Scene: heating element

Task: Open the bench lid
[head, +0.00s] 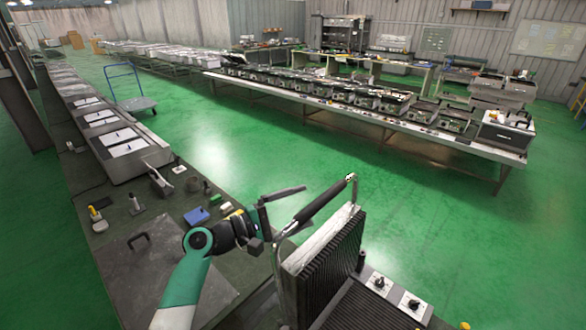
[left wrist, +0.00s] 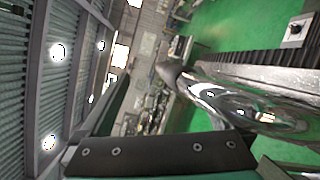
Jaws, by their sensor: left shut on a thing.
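The bench lid (head: 335,262) is a ribbed dark plate with a pale upper side, standing steeply raised from its ribbed base (head: 368,312) in the head view. Its handle has a dark grip (head: 325,200) on metal side arms and slopes up to the right. My left gripper (head: 272,222) is at the left end of the handle and shut on it; the exact contact is hard to see. In the left wrist view, the shiny metal handle arm (left wrist: 245,100) and the ribbed plate (left wrist: 260,77) lie close beside the gripper. My right gripper is not in view.
Two control knobs (head: 378,281) sit on the base right of the lid. A blue block (head: 196,216) and several small items lie on the dark bench left of the gripper. Open green floor (head: 430,215) lies beyond the lid.

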